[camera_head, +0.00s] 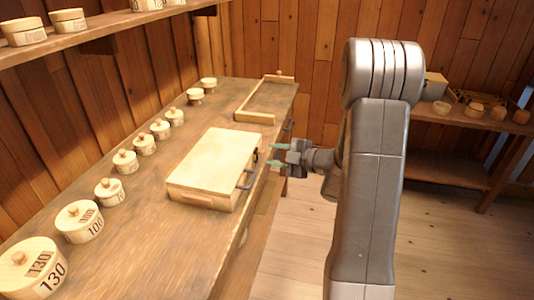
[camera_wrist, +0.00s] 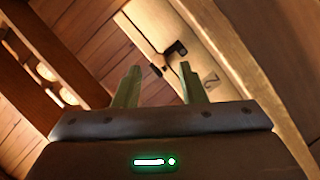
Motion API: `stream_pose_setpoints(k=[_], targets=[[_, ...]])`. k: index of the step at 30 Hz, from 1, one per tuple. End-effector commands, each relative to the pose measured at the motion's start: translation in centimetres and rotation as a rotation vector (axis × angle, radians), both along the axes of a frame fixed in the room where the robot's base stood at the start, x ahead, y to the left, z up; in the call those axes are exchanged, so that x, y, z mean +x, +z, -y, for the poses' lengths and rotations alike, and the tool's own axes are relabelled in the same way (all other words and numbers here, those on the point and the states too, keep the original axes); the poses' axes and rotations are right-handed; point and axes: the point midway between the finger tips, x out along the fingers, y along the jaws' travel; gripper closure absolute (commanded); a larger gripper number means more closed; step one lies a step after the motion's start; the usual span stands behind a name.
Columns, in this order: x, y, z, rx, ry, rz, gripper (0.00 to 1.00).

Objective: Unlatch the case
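The case (camera_head: 212,160) is a closed, pale wooden box lying flat on the workbench. A small black fitting (camera_wrist: 176,48) on the pale case side shows beyond the fingertips.
The workbench (camera_head: 150,240) carries a row of lidded round wooden boxes (camera_head: 80,220) along the wall. An open wooden frame (camera_head: 254,117) lies behind the case. A shelf (camera_head: 100,32) hangs above at left. Another shelf unit (camera_head: 455,124) stands at right. Floor right of the bench is clear.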

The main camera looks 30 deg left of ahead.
Motion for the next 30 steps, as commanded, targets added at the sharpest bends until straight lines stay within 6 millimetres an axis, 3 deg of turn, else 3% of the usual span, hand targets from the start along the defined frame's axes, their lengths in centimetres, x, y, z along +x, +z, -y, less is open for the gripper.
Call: stream_pose_setpoints(k=[6, 18, 19, 24, 30], targets=[[0.0, -0.6, -2.7, 0.0, 0.001, 0.0, 0.63], [0.0, -0.8, -3.5, 0.0, 0.0, 0.0, 0.63], [0.0, -0.8, -3.5, 0.0, 0.0, 0.0, 0.65], [0.0, -0.8, -3.5, 0.0, 0.0, 0.0, 0.98], [0.0, -0.8, -3.5, -0.001, 0.0, -0.002, 1.0]])
